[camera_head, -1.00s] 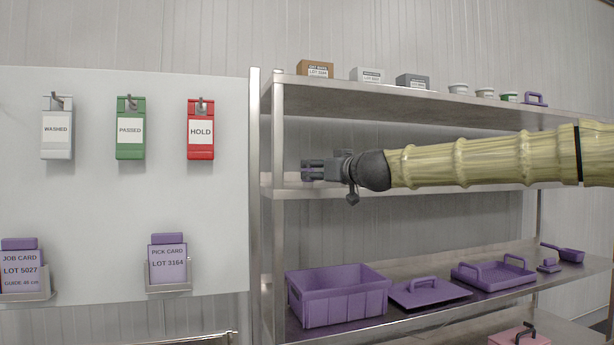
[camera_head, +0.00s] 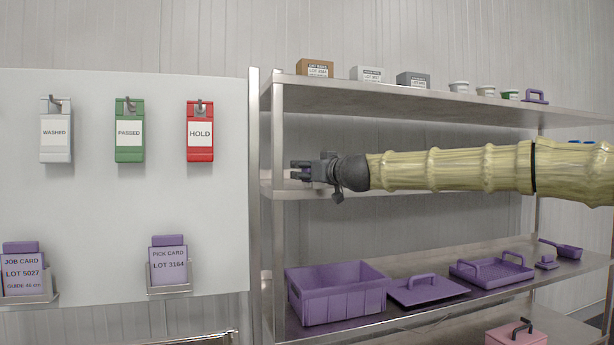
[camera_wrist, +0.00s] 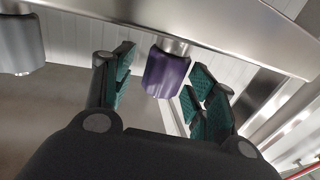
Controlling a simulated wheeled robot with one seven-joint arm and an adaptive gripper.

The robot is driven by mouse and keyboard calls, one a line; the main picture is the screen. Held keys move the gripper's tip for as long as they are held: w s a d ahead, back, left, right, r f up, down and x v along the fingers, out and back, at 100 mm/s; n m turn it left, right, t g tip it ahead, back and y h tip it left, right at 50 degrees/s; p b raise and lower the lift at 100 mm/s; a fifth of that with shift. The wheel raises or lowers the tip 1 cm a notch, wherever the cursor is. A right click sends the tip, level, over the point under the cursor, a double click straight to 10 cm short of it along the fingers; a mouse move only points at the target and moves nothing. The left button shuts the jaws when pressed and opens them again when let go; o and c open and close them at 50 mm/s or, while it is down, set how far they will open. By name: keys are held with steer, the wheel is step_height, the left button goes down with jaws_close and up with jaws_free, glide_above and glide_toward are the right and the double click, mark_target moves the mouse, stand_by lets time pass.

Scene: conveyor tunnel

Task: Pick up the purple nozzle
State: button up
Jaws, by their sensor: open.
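The purple nozzle (camera_wrist: 164,75) shows in the wrist view, at the end of a short metal neck below a broad metal edge. It appears between the green-padded fingers of my gripper (camera_wrist: 161,62), closer to the right finger in the picture. The fingers are apart, and I cannot tell whether either touches it. In the head view my gripper (camera_head: 301,171) reaches left at the left end of the middle shelf. I cannot make out the nozzle there.
A grey nozzle (camera_wrist: 20,46) hangs to the left in the wrist view. In the head view, the shelf post (camera_head: 278,140) stands close to my gripper. A purple crate (camera_head: 337,300) sits on the lower shelf. The card board (camera_head: 90,200) is at left.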

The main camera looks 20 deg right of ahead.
steer(key=c, duration=1.1)
steer(key=shift+r, duration=0.15)
steer(key=shift+r+b, duration=0.35)
steer(key=shift+r, duration=1.45)
steer(key=s+a, duration=0.1)
steer(key=s, duration=0.6)
steer(key=s+a+r, duration=0.1)
steer(key=s+a, duration=0.1)
steer(key=s, duration=0.6)
steer(key=shift+s+a+p, duration=0.25)
steer(key=shift+p, duration=0.15)
